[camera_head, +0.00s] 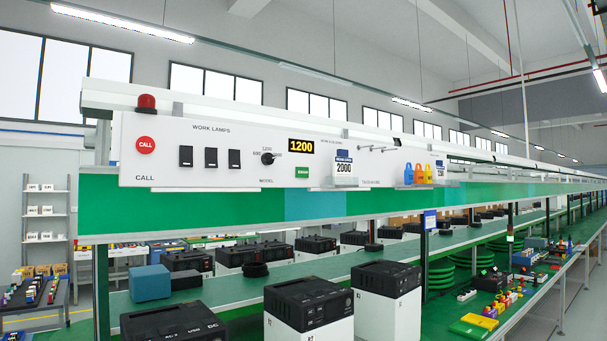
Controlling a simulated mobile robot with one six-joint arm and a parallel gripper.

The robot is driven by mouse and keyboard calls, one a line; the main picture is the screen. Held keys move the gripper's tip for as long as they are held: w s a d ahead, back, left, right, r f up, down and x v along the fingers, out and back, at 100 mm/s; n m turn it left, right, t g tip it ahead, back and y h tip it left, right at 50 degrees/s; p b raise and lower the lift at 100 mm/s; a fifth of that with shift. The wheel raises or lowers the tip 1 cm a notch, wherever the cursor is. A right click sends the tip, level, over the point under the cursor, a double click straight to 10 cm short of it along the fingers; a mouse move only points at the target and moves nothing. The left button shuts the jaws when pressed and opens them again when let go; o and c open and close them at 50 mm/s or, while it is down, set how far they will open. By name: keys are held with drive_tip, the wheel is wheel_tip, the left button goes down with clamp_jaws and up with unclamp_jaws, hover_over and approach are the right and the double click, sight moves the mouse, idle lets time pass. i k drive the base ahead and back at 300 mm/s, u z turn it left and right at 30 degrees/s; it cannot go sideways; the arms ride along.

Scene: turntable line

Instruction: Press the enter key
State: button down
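A white control panel (222,150) faces me in the upper middle. A small green key (302,172) with a white label sits below the yellow "1200" display (301,146); the label is too small to read for sure, and I cannot tell if this is the enter key. A black knob (267,158) is to its left, marked "MODEL" below. My gripper is not in view, and nothing touches the panel.
A red call button (146,145) and black lamp switches (211,157) share the panel. Coloured padlocks (414,174) hang farther right. A blue box (150,282) sits at lower left.

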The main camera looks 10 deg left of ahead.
sight(301, 172)
drive_tip(key=z, duration=4.6)
drive_tip(key=i, duration=0.1)
drive_tip(key=u, duration=3.3)
drive_tip(key=i, duration=1.35)
drive_tip(key=u, duration=0.25)
